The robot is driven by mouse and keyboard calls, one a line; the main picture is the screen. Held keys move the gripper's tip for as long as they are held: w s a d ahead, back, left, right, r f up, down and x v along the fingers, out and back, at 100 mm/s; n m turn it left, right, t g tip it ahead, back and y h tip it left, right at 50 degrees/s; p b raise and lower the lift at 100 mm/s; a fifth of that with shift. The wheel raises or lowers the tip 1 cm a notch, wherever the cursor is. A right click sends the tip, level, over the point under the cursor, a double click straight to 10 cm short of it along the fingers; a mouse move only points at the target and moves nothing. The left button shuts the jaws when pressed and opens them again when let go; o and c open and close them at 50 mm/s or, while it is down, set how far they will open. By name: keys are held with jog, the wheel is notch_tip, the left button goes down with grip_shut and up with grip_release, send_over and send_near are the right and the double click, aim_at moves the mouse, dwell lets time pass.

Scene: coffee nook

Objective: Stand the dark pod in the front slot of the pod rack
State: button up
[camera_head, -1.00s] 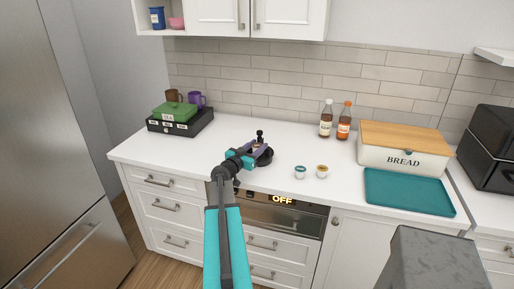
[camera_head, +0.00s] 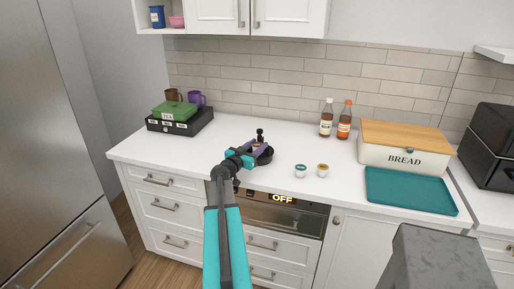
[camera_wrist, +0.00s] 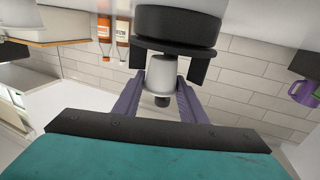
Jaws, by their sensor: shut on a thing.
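The pod rack (camera_head: 265,159) is a low black round piece with a dark knobbed post, on the counter in the head view. In the wrist view, which is upside down, its black round part (camera_wrist: 178,28) fills the top middle. My gripper (camera_wrist: 157,88) has its purple fingers on either side of a pale tapered pod (camera_wrist: 162,72), which I take to be the dark pod; a dark tip shows just below it. My gripper (camera_head: 259,149) is at the rack in the head view. The pod's lid, the front slot and any contact with the rack are hidden or unclear.
A teal-lidded pod (camera_head: 300,171) and an orange-lidded pod (camera_head: 322,170) stand right of the rack. Two bottles (camera_head: 335,119) stand behind. A bread box (camera_head: 398,157) and teal tray (camera_head: 410,192) are at the right. A black box (camera_head: 180,127) is at the left. Counter between is clear.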

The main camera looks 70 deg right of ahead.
jog(key=shift+a+f+b, duration=0.1)
jog(key=shift+f+b, duration=0.3)
jog(key=shift+f, duration=0.2)
jog(key=o, duration=1)
jog(key=shift+s, duration=0.1)
jog(key=shift+r+p, duration=0.45)
jog(key=shift+p, duration=0.6)
jog(key=shift+r+p, duration=0.25)
jog(key=shift+p, duration=0.4)
jog(key=shift+a+f+b, duration=0.1)
jog(key=shift+a+b, duration=0.25)
jog(key=b+v, duration=0.3)
jog(key=v, duration=0.6)
jog(key=shift+a, duration=0.15)
jog(key=shift+w+a+r+b, duration=0.15)
jog(key=shift+w+a+b, duration=0.1)
jog(key=shift+a, duration=0.2)
jog(key=shift+w+a+r+b, duration=0.1)
jog(key=shift+w+a+b, duration=0.1)
jog(key=shift+a, duration=0.2)
